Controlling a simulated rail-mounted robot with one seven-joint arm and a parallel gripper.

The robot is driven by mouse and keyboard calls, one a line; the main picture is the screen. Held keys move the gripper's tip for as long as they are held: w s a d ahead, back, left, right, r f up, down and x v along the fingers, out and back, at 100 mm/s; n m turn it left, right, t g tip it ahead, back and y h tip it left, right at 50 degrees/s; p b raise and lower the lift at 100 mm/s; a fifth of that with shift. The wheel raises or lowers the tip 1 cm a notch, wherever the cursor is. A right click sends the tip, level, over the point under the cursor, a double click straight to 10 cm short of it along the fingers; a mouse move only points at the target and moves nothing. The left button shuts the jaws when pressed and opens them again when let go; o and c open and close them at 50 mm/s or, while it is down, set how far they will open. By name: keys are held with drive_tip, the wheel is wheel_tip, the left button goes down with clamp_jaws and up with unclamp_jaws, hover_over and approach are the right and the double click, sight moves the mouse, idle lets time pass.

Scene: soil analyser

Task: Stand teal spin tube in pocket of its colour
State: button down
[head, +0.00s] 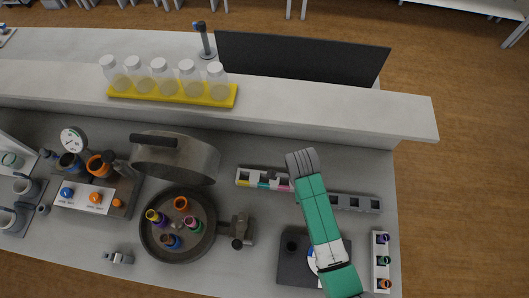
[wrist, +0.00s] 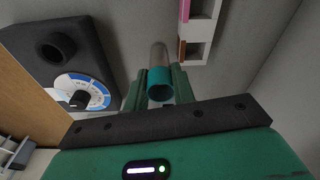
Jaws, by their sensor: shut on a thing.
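The teal spin tube (wrist: 160,84) is between the two green fingers of my gripper (wrist: 159,90) in the wrist view. Its teal open end faces the camera and its paler body points away. My gripper is shut on it. In the head view the fingers and tube are hidden by my green arm. A white pocket rack (head: 249,184) shows yellow, teal and pink marks along its front; the teal mark (head: 263,186) is left of my arm. The rack's pink and brown part (wrist: 187,28) is above right of the tube in the wrist view, apart from it.
A dark device with a round hole and blue dial (wrist: 36,70) stands left of my gripper in the wrist view. A round rotor (head: 178,250) holds several coloured tubes. A grey rack (head: 367,204) and a white tube rack (head: 380,272) stand right of my arm.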

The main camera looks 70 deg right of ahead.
drive_tip(key=w+d+f, duration=0.1)
drive_tip(key=w+d, duration=0.2)
drive_tip(key=w, duration=1)
drive_tip(key=shift+d, duration=0.4)
drive_tip(key=shift+w+d+f, duration=0.1)
drive_tip(key=shift+w+f, duration=0.05)
drive_tip(key=shift+f, duration=0.8)
drive_tip(key=shift+w+f, duration=0.15)
drive_tip(key=shift+f, duration=0.75)
drive_tip(key=shift+b, duration=0.3)
drive_tip(key=shift+f, duration=0.15)
drive_tip(key=c, duration=1.2)
unclamp_jaws()
drive_tip(key=shift+o, duration=0.2)
wheel_tip(320, 180, up, 12)
drive_tip(key=w+p, duration=0.1)
drive_tip(key=shift+w+a, duration=0.15)
drive_tip(key=shift+a, duration=0.15)
